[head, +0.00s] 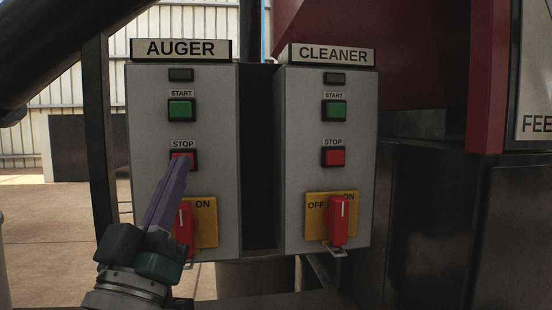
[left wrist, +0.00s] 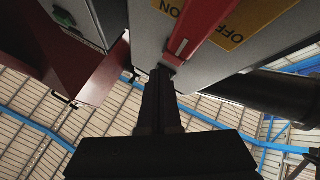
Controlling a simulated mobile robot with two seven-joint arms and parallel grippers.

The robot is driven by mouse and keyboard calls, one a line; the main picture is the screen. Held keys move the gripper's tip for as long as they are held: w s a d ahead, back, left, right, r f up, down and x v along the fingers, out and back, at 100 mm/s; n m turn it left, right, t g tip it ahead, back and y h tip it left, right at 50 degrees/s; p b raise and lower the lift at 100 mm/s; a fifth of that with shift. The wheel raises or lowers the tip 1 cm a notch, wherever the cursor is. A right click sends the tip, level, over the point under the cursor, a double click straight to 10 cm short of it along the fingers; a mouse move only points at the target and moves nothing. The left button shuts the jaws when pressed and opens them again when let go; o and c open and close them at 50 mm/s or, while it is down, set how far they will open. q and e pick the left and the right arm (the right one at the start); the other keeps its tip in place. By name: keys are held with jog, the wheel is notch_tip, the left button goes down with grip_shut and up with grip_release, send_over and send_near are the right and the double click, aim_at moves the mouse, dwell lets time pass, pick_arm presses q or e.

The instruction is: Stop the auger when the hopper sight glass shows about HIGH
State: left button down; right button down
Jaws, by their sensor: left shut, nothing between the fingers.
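The AUGER control box (head: 220,130) stands at the left in the head view, with a green START button (head: 181,110), a red STOP button (head: 187,157) and a red rotary switch (head: 184,228) on a yellow plate. My left gripper (head: 182,162) is shut and empty, its fingertips over the lower part of the red STOP button; I cannot tell whether it is pressed in. In the left wrist view my shut fingers (left wrist: 160,80) point at the box below the red switch handle (left wrist: 195,30). The hopper sight glass is not in view. My right gripper is not in view.
The CLEANER box (head: 300,180) stands just right, with its own green START (head: 334,111), red STOP (head: 334,157) and red switch (head: 339,221). Dark red machinery (head: 350,45) rises behind. A dark machine body (head: 430,220) fills the right side. Open floor (head: 40,235) lies at left.

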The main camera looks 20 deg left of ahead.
pick_arm(q)
jog(key=s+d, duration=0.1)
jog(key=s+p, duration=0.1)
jog(key=s+d+p, duration=0.1)
jog(key=s, duration=0.1)
jog(key=shift+s+d, duration=0.1)
jog(key=shift+d, duration=0.2)
dwell(0.6)
